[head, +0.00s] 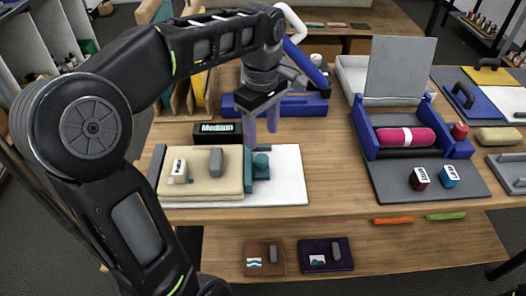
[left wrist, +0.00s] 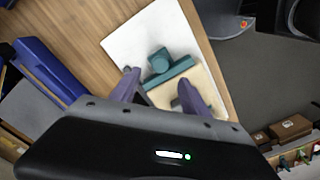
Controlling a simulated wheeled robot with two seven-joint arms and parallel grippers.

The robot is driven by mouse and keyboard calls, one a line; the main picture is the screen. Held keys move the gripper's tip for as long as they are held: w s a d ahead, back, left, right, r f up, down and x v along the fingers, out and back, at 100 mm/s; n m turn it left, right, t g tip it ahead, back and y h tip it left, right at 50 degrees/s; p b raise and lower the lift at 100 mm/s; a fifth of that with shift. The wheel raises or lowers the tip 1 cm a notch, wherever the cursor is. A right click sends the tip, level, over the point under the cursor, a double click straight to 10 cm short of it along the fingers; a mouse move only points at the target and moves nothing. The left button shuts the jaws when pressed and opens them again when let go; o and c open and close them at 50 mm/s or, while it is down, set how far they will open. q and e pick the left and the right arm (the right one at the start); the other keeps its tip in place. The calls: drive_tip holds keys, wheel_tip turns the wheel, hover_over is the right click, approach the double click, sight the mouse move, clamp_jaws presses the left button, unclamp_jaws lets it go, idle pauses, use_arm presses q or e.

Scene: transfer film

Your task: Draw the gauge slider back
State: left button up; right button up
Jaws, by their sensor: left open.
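In the left wrist view the fingers (left wrist: 158,80) spread to either side of the teal bar; contact cannot be told. My right gripper is not in view.
A grey handle (head: 216,161) and a cream labelled block (head: 178,171) sit on the pad. A black "Medium" sign (head: 217,131) stands behind. Bare wood lies between.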

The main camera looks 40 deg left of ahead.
sight(262, 157)
use_arm(q)
drive_tip(key=shift+f, duration=0.1)
wheel_tip(262, 157, down, 8)
drive_tip(key=shift+r+p, duration=0.2)
drive_tip(key=shift+p, duration=0.1)
clamp_jaws()
idle(0.7)
idle(0.8)
